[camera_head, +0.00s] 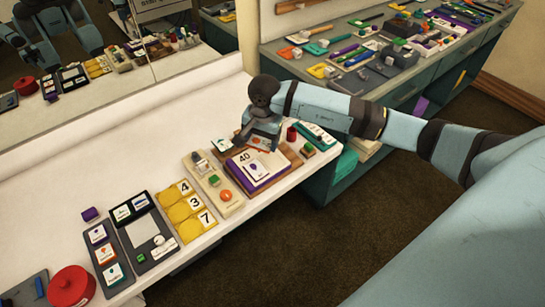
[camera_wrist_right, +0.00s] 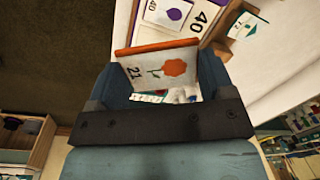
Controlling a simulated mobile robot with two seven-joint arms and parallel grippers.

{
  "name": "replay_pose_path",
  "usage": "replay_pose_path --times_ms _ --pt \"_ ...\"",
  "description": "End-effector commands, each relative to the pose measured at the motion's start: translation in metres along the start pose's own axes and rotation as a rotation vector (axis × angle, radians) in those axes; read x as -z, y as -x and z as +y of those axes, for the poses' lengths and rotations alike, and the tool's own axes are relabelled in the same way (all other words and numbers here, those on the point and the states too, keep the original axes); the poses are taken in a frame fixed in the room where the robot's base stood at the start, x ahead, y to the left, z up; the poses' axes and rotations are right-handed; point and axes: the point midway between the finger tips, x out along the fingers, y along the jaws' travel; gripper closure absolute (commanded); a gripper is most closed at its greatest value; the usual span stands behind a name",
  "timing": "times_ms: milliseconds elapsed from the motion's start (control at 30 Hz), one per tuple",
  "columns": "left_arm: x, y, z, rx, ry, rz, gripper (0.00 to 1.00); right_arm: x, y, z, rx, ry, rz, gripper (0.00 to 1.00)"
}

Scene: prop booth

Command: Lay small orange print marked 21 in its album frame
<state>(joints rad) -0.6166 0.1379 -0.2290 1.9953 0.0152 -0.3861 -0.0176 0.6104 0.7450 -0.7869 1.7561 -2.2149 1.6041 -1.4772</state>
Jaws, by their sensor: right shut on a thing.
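My right gripper (camera_head: 260,143) is shut on the small orange print. In the right wrist view the print (camera_wrist_right: 165,73) is a white card with an orange flower, the number 21 and an orange upper edge, between the fingers (camera_wrist_right: 160,84). In the head view the print (camera_head: 262,141) is mostly covered by the gripper. It is over the far part of a brown wooden board (camera_head: 293,160). On the board's near part lies a purple-edged panel (camera_head: 240,176) with a white card marked 40 (camera_head: 245,158). I cannot tell whether the print touches anything below. My left gripper is not in view.
A teal-edged card (camera_head: 316,133), a red cylinder (camera_head: 291,134) and a green-topped block (camera_head: 308,150) stand close to the right. A beige tray (camera_head: 222,202) and yellow number plates (camera_head: 190,225) lie left. The table is clear toward the mirror.

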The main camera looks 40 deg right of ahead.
Motion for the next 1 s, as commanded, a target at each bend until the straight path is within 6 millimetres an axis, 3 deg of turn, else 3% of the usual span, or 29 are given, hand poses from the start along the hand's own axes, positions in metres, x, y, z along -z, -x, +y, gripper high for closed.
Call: replay_pose_path --times_ms 33,200,400,667,1000 --pt "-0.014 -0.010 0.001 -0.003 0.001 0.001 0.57 0.014 -0.030 0.006 0.008 -0.121 0.007 0.47" --pt "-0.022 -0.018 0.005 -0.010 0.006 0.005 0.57 0.048 -0.068 0.019 0.036 -0.413 0.045 0.47" --pt "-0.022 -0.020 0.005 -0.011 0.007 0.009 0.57 0.060 -0.082 0.025 0.049 -0.523 0.060 0.47" --pt "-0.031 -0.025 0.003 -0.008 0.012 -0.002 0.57 0.061 -0.095 0.025 0.049 -0.524 0.061 0.47" --pt "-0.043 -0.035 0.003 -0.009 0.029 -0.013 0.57 0.063 -0.126 0.024 0.050 -0.522 0.061 0.47"
